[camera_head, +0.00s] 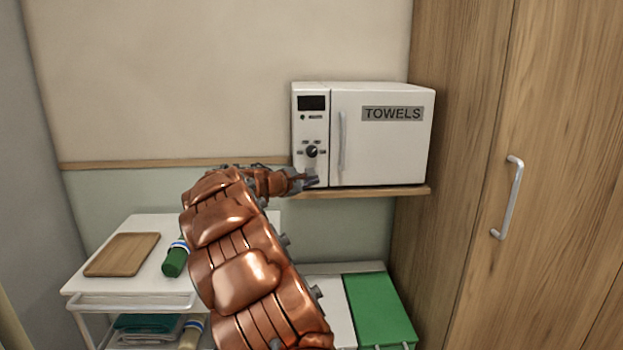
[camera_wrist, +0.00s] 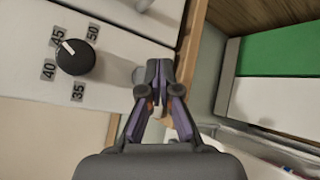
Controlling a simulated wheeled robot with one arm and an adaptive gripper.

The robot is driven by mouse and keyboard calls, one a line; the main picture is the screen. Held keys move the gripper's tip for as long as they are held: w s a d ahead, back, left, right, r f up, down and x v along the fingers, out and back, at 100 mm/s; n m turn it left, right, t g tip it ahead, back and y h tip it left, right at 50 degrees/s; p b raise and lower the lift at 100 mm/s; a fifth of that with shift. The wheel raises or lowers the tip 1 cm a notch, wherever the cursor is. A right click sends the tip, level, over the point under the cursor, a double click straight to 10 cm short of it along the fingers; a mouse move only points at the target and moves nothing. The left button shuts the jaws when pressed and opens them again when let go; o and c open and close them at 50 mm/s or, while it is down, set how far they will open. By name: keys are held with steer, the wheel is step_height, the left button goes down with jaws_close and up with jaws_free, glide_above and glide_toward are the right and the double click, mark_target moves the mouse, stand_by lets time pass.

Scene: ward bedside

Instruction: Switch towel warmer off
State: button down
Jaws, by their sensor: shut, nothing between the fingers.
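The white towel warmer (camera_head: 385,150), labelled TOWELS, stands on a wooden shelf with its door closed. Its left panel has a dark display (camera_head: 312,103) and a black dial (camera_head: 312,151). In the wrist view the dial (camera_wrist: 75,62) has its white pointer towards 45, among marks 35, 40, 45 and 50. My gripper (camera_head: 311,181) is at the panel's lower edge, below the dial.
The door handle (camera_head: 343,140) is just right of the panel. The shelf edge (camera_head: 385,192) runs beneath the warmer. A tall wooden cabinet (camera_head: 470,150) stands close on the right. A white trolley (camera_head: 95,285) with a wooden board (camera_head: 123,254) and a green bottle (camera_head: 175,260) is below left.

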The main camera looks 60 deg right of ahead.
steer(key=shift+s+a+b, duration=0.4)
steer(key=shift+s+a, duration=0.3)
steer(key=shift+a, duration=0.2)
steer(key=shift+s+a+b, duration=0.4)
steer(key=shift+s+a, duration=0.3)
steer(key=shift+a, duration=0.15)
steer(key=s+a+f+m+y, duration=0.1)
steer(key=s+a+f+y, duration=0.4)
steer(key=a, duration=1.3)
steer(key=s+a+f+m+y, duration=0.2)
steer(key=s+a+f+y, duration=0.3)
steer(key=s+a, duration=0.6)
steer(key=s+a+f+m+y, duration=0.2)
steer(key=s+a+f+y, duration=0.3)
steer(key=a, duration=2)
steer(key=s+f, duration=0.3)
steer(key=shift+s+f, duration=0.3)
steer(key=shift+f, duration=0.1)
steer(key=shift+a, duration=0.1)
